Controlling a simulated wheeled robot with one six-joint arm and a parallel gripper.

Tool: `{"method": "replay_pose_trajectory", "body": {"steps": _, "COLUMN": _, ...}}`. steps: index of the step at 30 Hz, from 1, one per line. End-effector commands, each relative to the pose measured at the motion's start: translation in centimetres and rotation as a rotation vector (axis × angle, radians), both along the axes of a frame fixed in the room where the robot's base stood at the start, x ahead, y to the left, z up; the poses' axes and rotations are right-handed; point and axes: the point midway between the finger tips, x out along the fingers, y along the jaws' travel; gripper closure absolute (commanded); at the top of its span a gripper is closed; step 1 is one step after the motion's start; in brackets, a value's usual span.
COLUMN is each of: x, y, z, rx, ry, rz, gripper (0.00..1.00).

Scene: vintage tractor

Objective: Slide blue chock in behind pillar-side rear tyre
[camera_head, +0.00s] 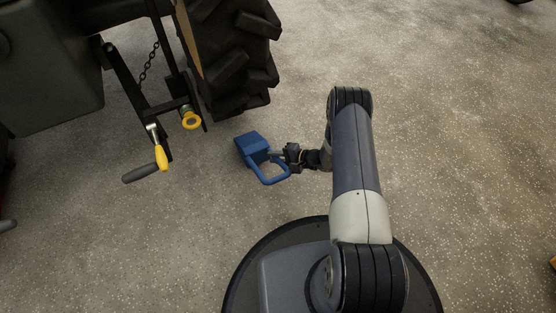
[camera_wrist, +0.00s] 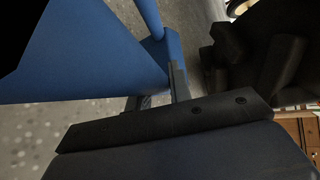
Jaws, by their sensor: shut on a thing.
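The blue chock (camera_head: 252,146) has a wedge body and a loop handle, and is just in front of the rear tyre (camera_head: 232,55) in the head view, with a visible gap between them. My gripper (camera_head: 284,157) is shut on the chock's handle from the right side. In the wrist view the chock (camera_wrist: 85,55) fills the upper left, and my gripper (camera_wrist: 158,92) shows below it. The tyre's dark lugs (camera_wrist: 265,50) are at the upper right. I cannot tell whether the chock touches the floor.
The tractor's rear linkage hangs left of the tyre, with a yellow-ended bar (camera_head: 191,120) and a crank handle (camera_head: 160,157) close to the chock. A dark green tractor body (camera_head: 50,65) is at upper left. Speckled floor (camera_head: 460,130) on the right is clear.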

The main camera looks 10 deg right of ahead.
Motion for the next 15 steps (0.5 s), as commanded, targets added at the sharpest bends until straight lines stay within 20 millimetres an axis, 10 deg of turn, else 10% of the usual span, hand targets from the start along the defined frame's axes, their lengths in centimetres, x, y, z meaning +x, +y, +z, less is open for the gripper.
{"method": "replay_pose_trajectory", "body": {"steps": 15, "x": 4.0, "y": 1.4, "z": -0.8, "rx": 0.004, "ry": -0.009, "rz": 0.003, "gripper": 1.0}}
